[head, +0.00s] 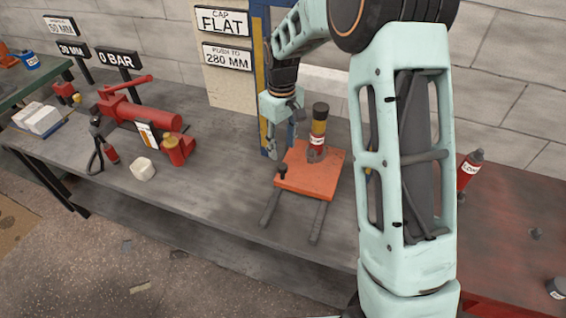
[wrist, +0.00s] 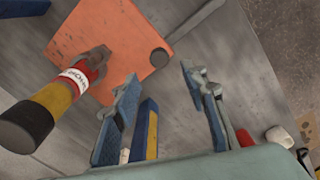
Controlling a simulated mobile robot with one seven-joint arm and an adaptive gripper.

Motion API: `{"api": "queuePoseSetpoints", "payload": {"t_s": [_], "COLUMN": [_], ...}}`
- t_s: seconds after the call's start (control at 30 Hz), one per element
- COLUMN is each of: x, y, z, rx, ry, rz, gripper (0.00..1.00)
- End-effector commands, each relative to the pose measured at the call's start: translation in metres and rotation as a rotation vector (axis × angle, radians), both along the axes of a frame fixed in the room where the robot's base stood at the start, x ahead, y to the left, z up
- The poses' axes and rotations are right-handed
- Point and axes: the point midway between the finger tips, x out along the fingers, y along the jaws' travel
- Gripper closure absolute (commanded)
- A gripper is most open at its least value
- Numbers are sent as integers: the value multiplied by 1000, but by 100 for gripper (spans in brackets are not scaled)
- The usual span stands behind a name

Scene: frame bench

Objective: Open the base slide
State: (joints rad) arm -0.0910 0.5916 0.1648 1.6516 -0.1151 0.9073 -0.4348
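The base slide is an orange plate (head: 312,178) on two dark rails (head: 318,222) that stick out toward the bench's front edge. A small black knob (head: 282,171) stands at its left front corner; it also shows in the wrist view (wrist: 160,57). A red, yellow and black cylinder (head: 319,128) stands upright on the plate's rear part. My gripper (head: 282,146) hangs left of the cylinder, above and behind the knob. In the wrist view my gripper (wrist: 159,74) is open and empty, with the knob showing beyond the gap between its fingertips.
A blue and yellow frame post (head: 264,85) stands close behind my gripper. A red hand pump (head: 140,115) and a white block (head: 143,169) are on the bench to the left. A red bottle (head: 469,168) stands on the right. The bench before the rails is clear.

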Motion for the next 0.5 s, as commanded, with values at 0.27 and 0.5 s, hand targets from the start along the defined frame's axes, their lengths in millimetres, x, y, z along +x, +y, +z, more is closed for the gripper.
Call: {"api": "queuePoseSetpoints", "payload": {"t_s": [0.27, 0.5], "x": [-1, 0], "y": [0, 0], "z": [-53, -74], "rx": [-2, -1], "ry": [4, 1], "rz": [1, 0], "gripper": [60, 60]}}
